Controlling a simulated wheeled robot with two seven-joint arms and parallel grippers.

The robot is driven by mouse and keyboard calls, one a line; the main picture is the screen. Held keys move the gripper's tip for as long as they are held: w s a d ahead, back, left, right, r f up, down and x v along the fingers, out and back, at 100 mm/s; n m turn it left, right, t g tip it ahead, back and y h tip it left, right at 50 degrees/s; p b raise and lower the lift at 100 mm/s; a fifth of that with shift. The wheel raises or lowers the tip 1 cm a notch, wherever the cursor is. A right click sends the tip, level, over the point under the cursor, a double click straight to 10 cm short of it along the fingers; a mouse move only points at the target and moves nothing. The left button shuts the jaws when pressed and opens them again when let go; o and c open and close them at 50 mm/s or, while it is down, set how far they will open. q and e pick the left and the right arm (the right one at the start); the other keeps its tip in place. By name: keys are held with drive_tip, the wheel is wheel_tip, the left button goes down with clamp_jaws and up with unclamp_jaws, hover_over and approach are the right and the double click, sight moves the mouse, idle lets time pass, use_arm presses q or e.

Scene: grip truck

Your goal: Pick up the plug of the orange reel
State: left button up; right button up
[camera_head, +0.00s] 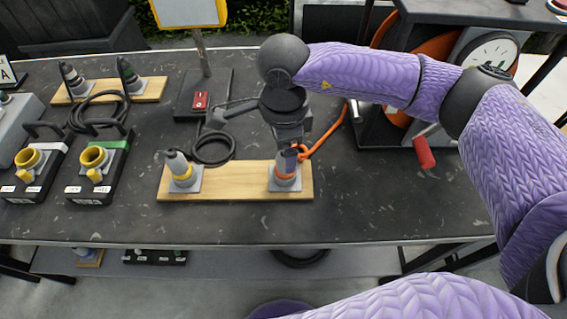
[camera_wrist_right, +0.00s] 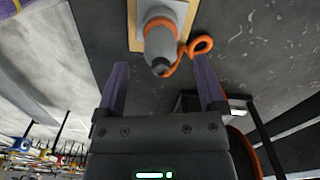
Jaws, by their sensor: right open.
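The plug of the orange reel (camera_head: 285,177) is grey with an orange band and stands upright in a grey holder at the right end of a wooden board (camera_head: 231,181). An orange cable (camera_head: 333,132) runs from it toward the orange reel (camera_head: 431,52) at the back right. My right gripper (camera_head: 289,149) is directly over this plug and partly hides its top. In the right wrist view the plug (camera_wrist_right: 160,46) lies ahead, between and just beyond the tips of the two open fingers (camera_wrist_right: 162,68). Nothing is held. My left gripper is not in view.
A red-button stand (camera_head: 201,101) is behind. Yellow-socket boxes (camera_head: 94,160) stand at left. The front right of the table is clear.

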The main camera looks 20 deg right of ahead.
wheel_tip(320, 180, down, 5)
drive_tip(key=shift+r+b, duration=0.1)
drive_tip(key=shift+b, duration=0.25)
clamp_jaws()
